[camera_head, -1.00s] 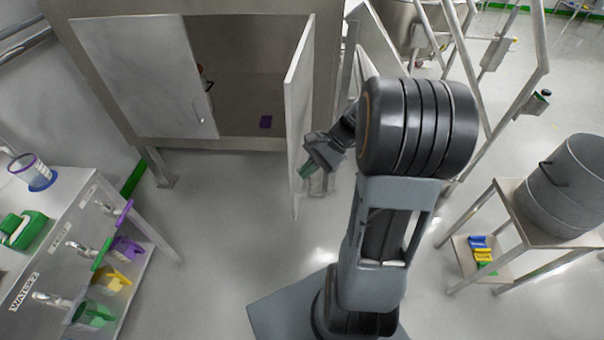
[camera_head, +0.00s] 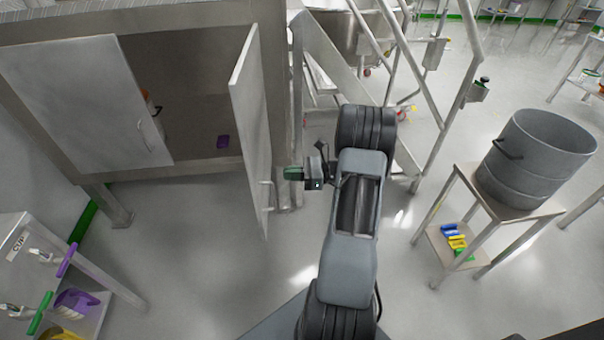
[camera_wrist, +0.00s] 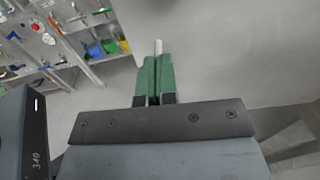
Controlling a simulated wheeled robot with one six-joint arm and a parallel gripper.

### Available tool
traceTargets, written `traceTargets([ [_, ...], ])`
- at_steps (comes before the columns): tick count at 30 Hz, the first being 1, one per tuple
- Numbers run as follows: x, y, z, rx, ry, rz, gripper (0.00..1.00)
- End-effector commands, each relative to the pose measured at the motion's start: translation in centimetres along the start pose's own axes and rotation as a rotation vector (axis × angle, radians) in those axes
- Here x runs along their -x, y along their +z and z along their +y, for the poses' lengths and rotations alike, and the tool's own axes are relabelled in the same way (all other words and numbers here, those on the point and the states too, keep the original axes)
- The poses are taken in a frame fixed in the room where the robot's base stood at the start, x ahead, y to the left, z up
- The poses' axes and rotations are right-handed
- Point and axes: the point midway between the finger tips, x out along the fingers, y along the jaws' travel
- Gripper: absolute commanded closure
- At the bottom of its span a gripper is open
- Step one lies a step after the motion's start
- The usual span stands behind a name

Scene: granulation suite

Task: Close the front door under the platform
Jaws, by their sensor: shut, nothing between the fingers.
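The cabinet under the platform has a closed left door (camera_head: 85,105) with a handle. Its right door (camera_head: 252,130) stands swung open toward me, seen nearly edge-on, with a handle (camera_head: 268,195) on its right-hand face. My gripper (camera_head: 290,174) is to the right of the open door, close to its outer face and a little above the handle in the picture. In the wrist view my gripper's green fingers (camera_wrist: 155,78) are together and empty. A pale bar shows just past the fingertips; whether they touch it I cannot tell.
Stair rails (camera_head: 425,75) rise at the right. A steel drum (camera_head: 535,160) stands on a small table. The floor before the cabinet is clear.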

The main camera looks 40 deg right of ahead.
Motion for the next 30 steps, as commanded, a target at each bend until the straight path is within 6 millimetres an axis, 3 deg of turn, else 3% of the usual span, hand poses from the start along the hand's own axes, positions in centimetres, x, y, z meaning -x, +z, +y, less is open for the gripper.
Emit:
traceTargets([
  [6, -4.0, 0.0, 0.1, 0.000, 0.004, 0.000, 1.00],
  [12, -6.3, 0.0, 0.1, 0.001, 0.003, 0.001, 1.00],
  [18, -7.4, 0.0, 0.0, 0.001, 0.001, 0.002, 1.00],
  [30, -7.6, 0.0, 0.0, 0.001, 0.001, 0.001, 1.00],
])
